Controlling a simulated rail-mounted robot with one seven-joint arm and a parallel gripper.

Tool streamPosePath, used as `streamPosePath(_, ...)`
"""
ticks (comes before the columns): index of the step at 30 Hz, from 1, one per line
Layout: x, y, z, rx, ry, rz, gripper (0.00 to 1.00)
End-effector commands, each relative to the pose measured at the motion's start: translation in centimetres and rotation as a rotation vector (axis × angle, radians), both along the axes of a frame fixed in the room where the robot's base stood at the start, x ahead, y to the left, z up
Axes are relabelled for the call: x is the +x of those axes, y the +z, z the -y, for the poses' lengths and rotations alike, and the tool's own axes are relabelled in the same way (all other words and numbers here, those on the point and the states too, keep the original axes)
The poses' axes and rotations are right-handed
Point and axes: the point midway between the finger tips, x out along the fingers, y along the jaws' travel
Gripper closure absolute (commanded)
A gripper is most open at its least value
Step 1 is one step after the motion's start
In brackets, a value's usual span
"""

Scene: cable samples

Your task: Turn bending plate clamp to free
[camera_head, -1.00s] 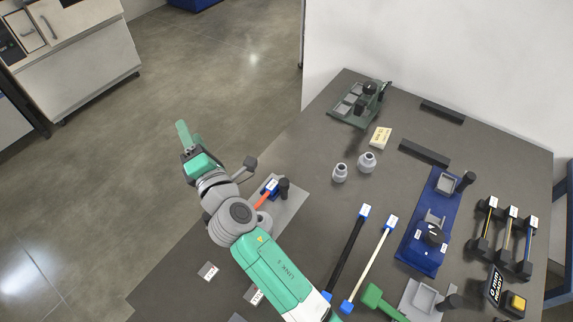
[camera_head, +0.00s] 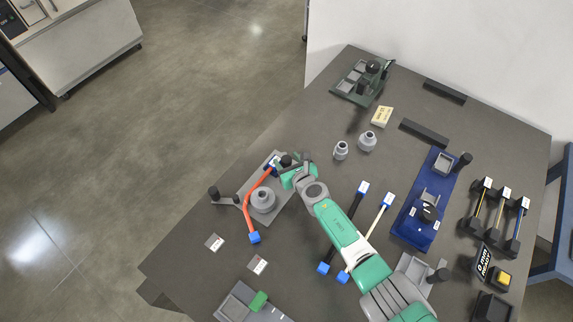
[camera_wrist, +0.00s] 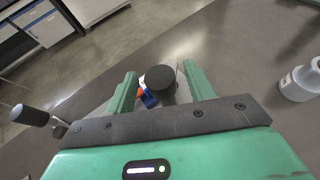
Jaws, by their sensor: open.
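The bending plate (camera_head: 281,196) is a grey plate at the table's left edge. A round grey post (camera_head: 263,199) stands on it. An orange cable (camera_head: 249,208) with blue ends runs bent along the post's left side. The clamp is a black knob (camera_head: 286,160) at the plate's far end, beside the cable's upper blue end. A lever with a dark handle (camera_head: 213,192) points left from the plate; its handle (camera_wrist: 32,116) also shows in the wrist view. My gripper (camera_wrist: 162,86) is open, with the black knob (camera_wrist: 159,79) showing between its green fingers. I cannot tell whether they touch it.
A black cable (camera_head: 343,231) and a white cable (camera_head: 368,236) lie near my arm. A blue fixture (camera_head: 410,226) stands further right. Bare tabletop lies between plate and bottles.

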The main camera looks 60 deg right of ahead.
Motion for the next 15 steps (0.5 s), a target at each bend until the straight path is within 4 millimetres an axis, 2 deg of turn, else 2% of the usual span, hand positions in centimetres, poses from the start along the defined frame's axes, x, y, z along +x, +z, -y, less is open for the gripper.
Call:
streamPosePath(1, 0.41, -0.52, 0.30, -0.002, 0.002, -0.001, 0.47)
streamPosePath(11, 0.80, -0.19, 0.64, 0.000, 0.000, 0.001, 0.47)
streamPosePath(15, 0.81, -0.20, 0.63, 0.000, 0.000, 0.001, 0.72)
